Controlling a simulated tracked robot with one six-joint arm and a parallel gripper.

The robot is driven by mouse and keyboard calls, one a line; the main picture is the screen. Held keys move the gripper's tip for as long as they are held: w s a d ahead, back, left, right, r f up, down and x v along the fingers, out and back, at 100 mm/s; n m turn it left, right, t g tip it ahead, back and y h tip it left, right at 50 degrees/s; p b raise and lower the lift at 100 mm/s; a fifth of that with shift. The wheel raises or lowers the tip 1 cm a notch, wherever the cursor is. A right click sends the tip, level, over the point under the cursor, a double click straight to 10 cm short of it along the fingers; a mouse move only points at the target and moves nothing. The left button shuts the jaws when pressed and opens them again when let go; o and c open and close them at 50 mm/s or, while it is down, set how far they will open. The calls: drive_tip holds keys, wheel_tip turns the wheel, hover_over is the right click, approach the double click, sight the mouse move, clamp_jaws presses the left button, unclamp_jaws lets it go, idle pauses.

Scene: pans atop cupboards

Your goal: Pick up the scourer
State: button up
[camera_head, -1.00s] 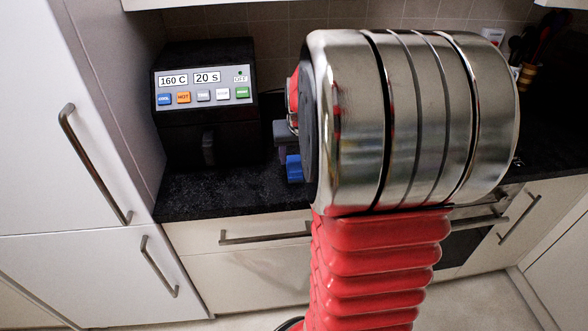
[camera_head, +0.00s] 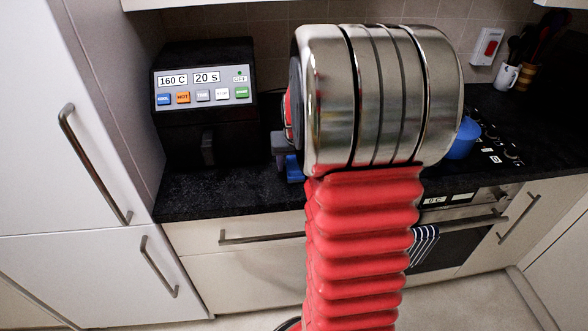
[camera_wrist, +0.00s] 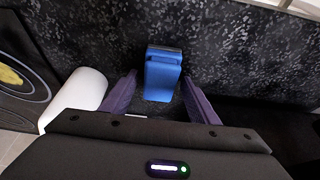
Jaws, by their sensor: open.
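A blue block-like object, which I take to be the scourer (camera_wrist: 162,78), stands on the dark speckled worktop in the wrist view. It lies between the two purple fingers of my gripper (camera_wrist: 158,84), with a gap on each side. The gripper is open and not closed on it. In the head view, the blue scourer (camera_head: 294,169) shows just below the grey tip of my gripper (camera_head: 284,146), partly hidden by my arm. I cannot tell its exact height relative to the fingers.
A black machine (camera_head: 205,125) with coloured buttons stands on the worktop left of my gripper. A blue bowl (camera_head: 463,142) sits right of my arm by the hob, with a mug (camera_head: 506,76) behind. A white rounded object (camera_wrist: 78,98) lies left of the fingers in the wrist view.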

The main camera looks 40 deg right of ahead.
sight(294, 161)
drive_tip(key=shift+c, duration=0.2)
drive_tip(key=c, duration=1)
drive_tip(key=shift+o, duration=0.2)
wheel_tip(294, 161, up, 10)
idle(0.4)
drive_tip(key=o, duration=0.5)
drive_tip(key=c, duration=0.4)
drive_tip(key=shift+o, duration=0.2)
